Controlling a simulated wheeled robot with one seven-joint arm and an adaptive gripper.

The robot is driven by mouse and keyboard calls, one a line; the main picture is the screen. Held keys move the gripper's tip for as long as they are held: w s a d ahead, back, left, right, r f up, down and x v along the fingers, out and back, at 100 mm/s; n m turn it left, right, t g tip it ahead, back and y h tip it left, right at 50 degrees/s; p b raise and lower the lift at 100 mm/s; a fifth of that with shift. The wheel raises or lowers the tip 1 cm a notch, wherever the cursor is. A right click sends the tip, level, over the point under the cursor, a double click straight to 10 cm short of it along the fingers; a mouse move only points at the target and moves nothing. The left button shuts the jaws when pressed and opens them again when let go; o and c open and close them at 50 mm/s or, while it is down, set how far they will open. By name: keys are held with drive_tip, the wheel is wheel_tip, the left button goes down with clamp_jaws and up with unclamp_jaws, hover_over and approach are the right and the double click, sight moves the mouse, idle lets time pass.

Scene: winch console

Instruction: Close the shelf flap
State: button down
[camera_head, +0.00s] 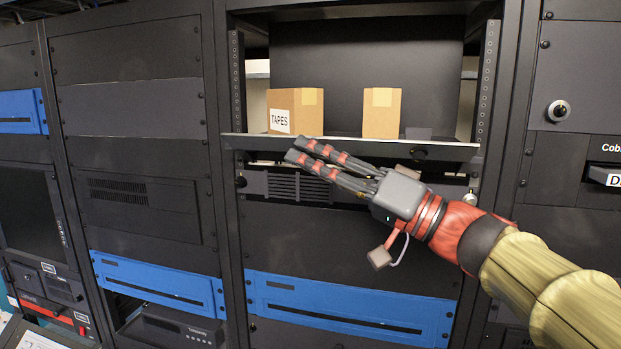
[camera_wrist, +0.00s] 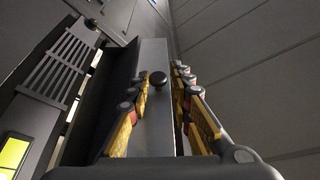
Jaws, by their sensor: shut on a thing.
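The shelf flap (camera_head: 262,145) is a narrow dark strip with a pale upper edge, along the front of the open shelf bay. In the wrist view the flap (camera_wrist: 154,130) is a long grey panel with the knob (camera_wrist: 157,78) between my fingers. My gripper (camera_head: 300,152) reaches in from the right, its fingers pointing left along the flap. In the wrist view my gripper (camera_wrist: 168,108) has a finger on each side of the panel, shut on it. The fingers hide part of the flap; its exact tilt is unclear.
A box marked TAPES (camera_head: 294,111) and a plain cardboard box (camera_head: 382,113) stand on the shelf behind the flap. A vented dark unit (camera_head: 290,187) lies below, and a blue panel (camera_head: 350,308) lower down. Rack posts (camera_head: 490,85) flank the bay.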

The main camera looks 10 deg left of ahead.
sight(329, 138)
drive_tip(key=r+m+h+p, duration=0.1)
drive_tip(key=m+p, duration=0.1)
drive_tip(key=m, duration=0.1)
drive_tip(key=w+r+m+t+h+p, duration=0.1)
drive_tip(key=m, duration=0.3)
drive_tip(key=r+m+h+p, duration=0.1)
drive_tip(key=m+h+p, duration=0.1)
drive_tip(key=m, duration=0.1)
drive_tip(key=shift+w+m+t+p, duration=0.3)
drive_tip(key=shift+w+t+p, duration=0.05)
drive_tip(key=shift+t, duration=0.05)
drive_tip(key=shift+w+m+h+p, duration=0.15)
drive_tip(key=shift+m+h+p, duration=0.15)
drive_tip(key=shift+m+p, duration=0.25)
drive_tip(key=shift+f, duration=0.1)
drive_tip(key=c, duration=2)
unclamp_jaws()
drive_tip(key=shift+d, duration=0.1)
drive_tip(key=shift+o, duration=1.4)
drive_tip(key=shift+r, duration=0.3)
